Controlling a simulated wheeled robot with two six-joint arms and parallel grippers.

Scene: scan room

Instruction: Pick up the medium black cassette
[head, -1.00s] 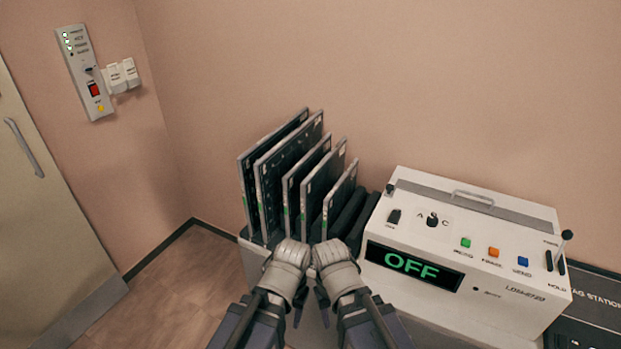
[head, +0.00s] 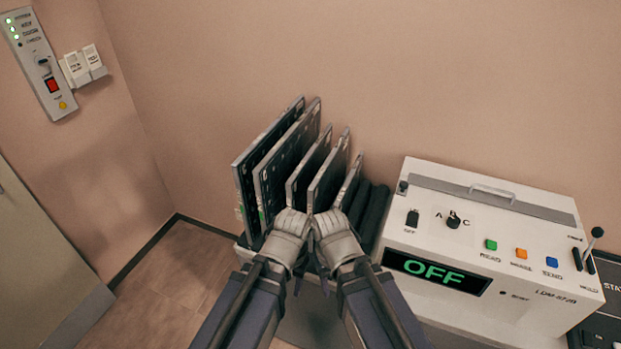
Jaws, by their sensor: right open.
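Several dark cassettes with light grey edges stand upright, side by side, in a rack. Two tall ones are at the left, including the inner tall one (head: 283,160). Two mid-height ones, the left (head: 307,166) and the right (head: 329,172), stand in the middle, and a smaller one (head: 350,183) is at the right. I cannot tell which is the medium black cassette. My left gripper (head: 291,216) and my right gripper (head: 328,217) are close together at the near edges of the middle cassettes. The right is open. The hands hide the lower near edges; contact is unclear.
A white console (head: 490,245) with a green OFF display stands close on the right. Empty dark slots (head: 372,212) lie between it and the cassettes. The pink wall is behind. A wall panel (head: 38,62) and a door (head: 40,270) are at the left.

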